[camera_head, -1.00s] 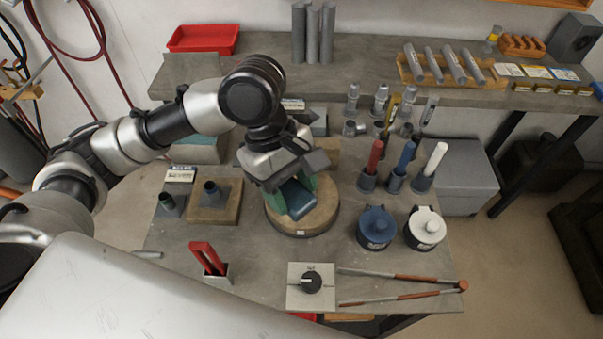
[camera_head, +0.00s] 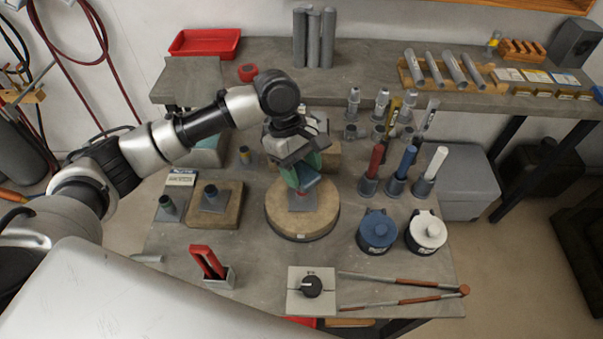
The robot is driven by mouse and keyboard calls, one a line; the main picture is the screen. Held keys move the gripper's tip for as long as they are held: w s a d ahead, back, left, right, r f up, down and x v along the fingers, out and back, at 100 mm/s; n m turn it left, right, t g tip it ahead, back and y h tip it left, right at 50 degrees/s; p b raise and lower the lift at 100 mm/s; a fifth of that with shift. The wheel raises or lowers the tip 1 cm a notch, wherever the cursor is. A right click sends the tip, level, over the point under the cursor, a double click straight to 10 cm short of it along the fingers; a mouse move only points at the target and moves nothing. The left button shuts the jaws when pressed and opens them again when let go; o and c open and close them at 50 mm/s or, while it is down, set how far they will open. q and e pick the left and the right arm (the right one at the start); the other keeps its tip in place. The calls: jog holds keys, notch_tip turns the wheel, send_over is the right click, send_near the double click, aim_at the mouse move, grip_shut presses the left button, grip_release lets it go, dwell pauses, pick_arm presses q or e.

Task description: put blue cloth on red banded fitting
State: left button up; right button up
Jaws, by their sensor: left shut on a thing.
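My left gripper (camera_head: 302,174), with green fingers, is shut on the blue cloth (camera_head: 309,184) over the round turntable (camera_head: 288,220). A small grey fitting base (camera_head: 302,203) with a reddish part stands on the turntable just below the cloth. The cloth and fingers hide most of this fitting, and I cannot tell whether the cloth touches it. My right gripper is not in view.
Other fittings stand left of the turntable: one on the table (camera_head: 167,207), one on a wooden board (camera_head: 228,207) and a yellow-banded one (camera_head: 244,155). Coloured sticks in holders (camera_head: 396,184) and lidded pots (camera_head: 377,232) stand right. A dial box (camera_head: 298,299) is in front.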

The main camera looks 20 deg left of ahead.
pick_arm(q)
jog(key=shift+f, duration=1.3)
jog(key=o, duration=0.9)
jog(key=shift+f, duration=0.1)
jog(key=v, duration=1.2)
jog(key=shift+b, duration=0.4)
jog(key=shift+a, duration=0.1)
